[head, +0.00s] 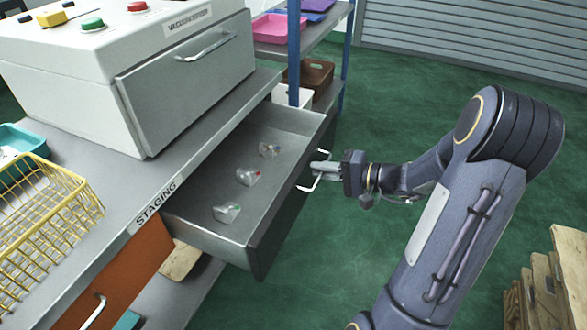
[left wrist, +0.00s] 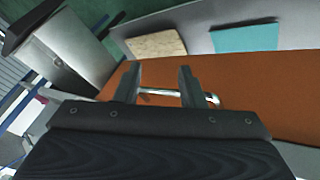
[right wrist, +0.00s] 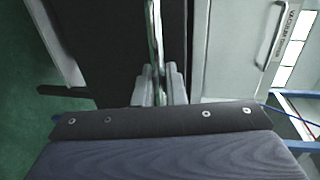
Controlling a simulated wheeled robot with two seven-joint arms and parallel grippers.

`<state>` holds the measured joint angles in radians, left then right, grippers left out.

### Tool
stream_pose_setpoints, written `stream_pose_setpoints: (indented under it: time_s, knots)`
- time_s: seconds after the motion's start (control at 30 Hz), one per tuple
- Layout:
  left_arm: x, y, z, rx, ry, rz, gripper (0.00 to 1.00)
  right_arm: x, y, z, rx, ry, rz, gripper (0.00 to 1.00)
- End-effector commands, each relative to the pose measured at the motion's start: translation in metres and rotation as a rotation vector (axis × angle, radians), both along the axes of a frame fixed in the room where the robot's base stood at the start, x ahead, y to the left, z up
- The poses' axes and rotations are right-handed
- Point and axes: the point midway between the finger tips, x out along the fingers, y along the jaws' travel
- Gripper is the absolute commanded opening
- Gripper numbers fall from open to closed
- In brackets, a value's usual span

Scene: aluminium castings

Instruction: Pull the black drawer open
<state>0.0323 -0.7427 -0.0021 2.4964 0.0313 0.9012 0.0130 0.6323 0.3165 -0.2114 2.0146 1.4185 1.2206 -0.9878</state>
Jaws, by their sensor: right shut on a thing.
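The black drawer (head: 284,214) stands pulled out from under the grey counter, its inside in view. Its pale bar handle (head: 307,187) is on the dark front. My right gripper (head: 322,169) is shut on this handle, reaching in from the right. In the right wrist view, the fingers (right wrist: 160,84) are closed around the handle bar (right wrist: 153,35), against the dark drawer front (right wrist: 110,45). My left gripper (left wrist: 158,82) shows only in the left wrist view, open, by the handle (left wrist: 210,98) of an orange drawer (left wrist: 260,110); I cannot tell whether it touches.
A white machine (head: 60,75) and a yellow wire basket (head: 45,215) stand on the counter (head: 120,185). A shelf rack (head: 335,22) is behind. Green floor lies clear in front.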

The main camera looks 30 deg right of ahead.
Motion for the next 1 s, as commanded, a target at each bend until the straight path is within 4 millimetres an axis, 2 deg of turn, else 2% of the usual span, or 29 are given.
stream_pose_setpoints:
  time_s: [0.03, 0.2, 0.4, 0.6, 0.97, 1.0]
  knots:
    - [0.0, 0.0, -0.008, 0.0, 0.0, 0.0, 0.36, -0.01, -0.009, -0.004, -0.002, 0.0, -0.005, 0.0]
    - [0.0, 0.0, -0.017, 0.0, 0.0, 0.0, 0.36, -0.037, -0.029, -0.003, -0.002, 0.001, -0.003, 0.0]
    - [0.0, 0.0, -0.024, 0.0, 0.0, 0.0, 0.36, -0.057, -0.044, -0.002, 0.0, 0.001, -0.001, 0.0]
    - [0.0, 0.0, -0.026, 0.0, 0.0, 0.0, 0.36, -0.065, -0.05, -0.001, 0.0, 0.002, 0.002, 0.0]
    - [0.0, 0.0, -0.026, 0.0, 0.0, 0.0, 0.36, -0.066, -0.051, 0.0, 0.0, 0.0, 0.001, 0.0]
    - [0.0, 0.0, -0.026, 0.0, 0.0, 0.0, 0.36, -0.065, -0.051, 0.0, 0.0, 0.0, 0.001, 0.12]
